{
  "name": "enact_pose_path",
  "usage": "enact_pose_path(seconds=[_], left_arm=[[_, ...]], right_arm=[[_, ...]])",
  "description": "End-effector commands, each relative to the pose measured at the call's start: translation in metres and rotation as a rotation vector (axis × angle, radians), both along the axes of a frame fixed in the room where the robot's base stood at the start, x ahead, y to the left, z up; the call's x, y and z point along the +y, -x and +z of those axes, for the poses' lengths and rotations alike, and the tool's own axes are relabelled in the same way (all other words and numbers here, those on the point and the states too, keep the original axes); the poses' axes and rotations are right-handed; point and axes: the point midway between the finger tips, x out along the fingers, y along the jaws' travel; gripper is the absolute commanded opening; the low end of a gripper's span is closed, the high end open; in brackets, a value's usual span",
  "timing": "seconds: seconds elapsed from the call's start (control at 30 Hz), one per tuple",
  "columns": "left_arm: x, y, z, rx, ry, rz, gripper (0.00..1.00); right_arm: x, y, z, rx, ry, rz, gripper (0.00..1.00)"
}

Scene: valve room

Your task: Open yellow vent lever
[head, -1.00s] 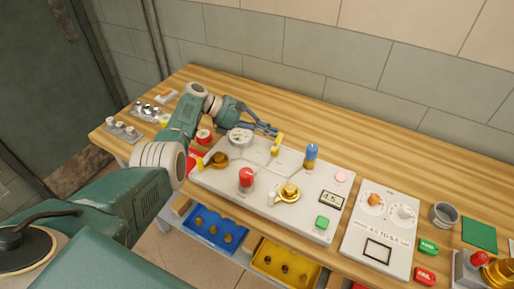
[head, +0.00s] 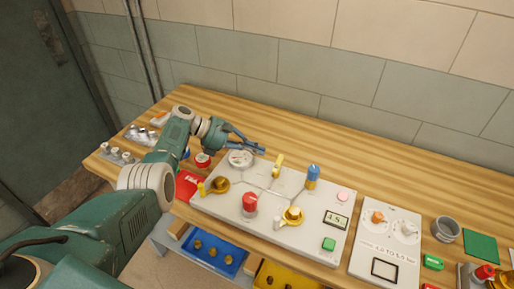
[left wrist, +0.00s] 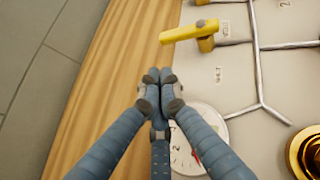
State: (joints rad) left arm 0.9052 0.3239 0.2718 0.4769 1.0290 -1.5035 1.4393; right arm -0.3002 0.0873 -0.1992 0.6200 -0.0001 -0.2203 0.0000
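The yellow vent lever (head: 278,164) stands at the back edge of the light grey valve panel (head: 265,184). In the left wrist view the lever (left wrist: 188,32) is a yellow bar lying across the panel's edge, above and right of the fingertips. My left gripper (head: 263,149) is just behind and left of the lever, apart from it. Its blue fingertips (left wrist: 158,76) meet with nothing between them, over the wood and panel edge beside the round gauge (left wrist: 190,140). My right gripper is not in view.
A red knob (head: 250,203), a blue-topped valve (head: 313,174) and brass valves stand on the panel. A second control box (head: 385,240) is to the right. Blue (head: 205,252) and yellow bins sit below the front edge. The wooden bench (head: 340,150) behind the panel is clear.

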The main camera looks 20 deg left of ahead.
Motion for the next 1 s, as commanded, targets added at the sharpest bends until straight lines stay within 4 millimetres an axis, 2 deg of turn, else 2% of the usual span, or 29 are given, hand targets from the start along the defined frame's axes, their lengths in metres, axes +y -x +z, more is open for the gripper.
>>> enact_pose_path(seconds=[0.13, 0.23, 0.33, 0.5, 0.67, 0.9, 1.0], left_arm=[[0.022, -0.001, 0.01, -0.003, 0.0, 0.003, 0.0], [0.036, -0.002, 0.018, -0.004, -0.001, 0.002, 0.0], [0.051, -0.001, 0.025, -0.003, -0.001, 0.002, 0.0], [0.074, -0.001, 0.039, -0.004, -0.001, 0.002, 0.0], [0.085, 0.0, 0.047, -0.002, -0.001, 0.001, 0.0], [0.086, 0.0, 0.05, -0.001, 0.0, 0.0, 0.0], [0.086, 0.0, 0.05, -0.001, 0.0, 0.0, 0.0]], right_arm=[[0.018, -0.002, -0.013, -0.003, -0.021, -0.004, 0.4], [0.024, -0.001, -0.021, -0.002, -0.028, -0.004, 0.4], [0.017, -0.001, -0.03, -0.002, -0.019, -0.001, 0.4], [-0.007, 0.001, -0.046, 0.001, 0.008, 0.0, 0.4], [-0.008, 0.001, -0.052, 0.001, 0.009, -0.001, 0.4], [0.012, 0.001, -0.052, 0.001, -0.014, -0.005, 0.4], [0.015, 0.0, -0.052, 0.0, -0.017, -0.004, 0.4]])
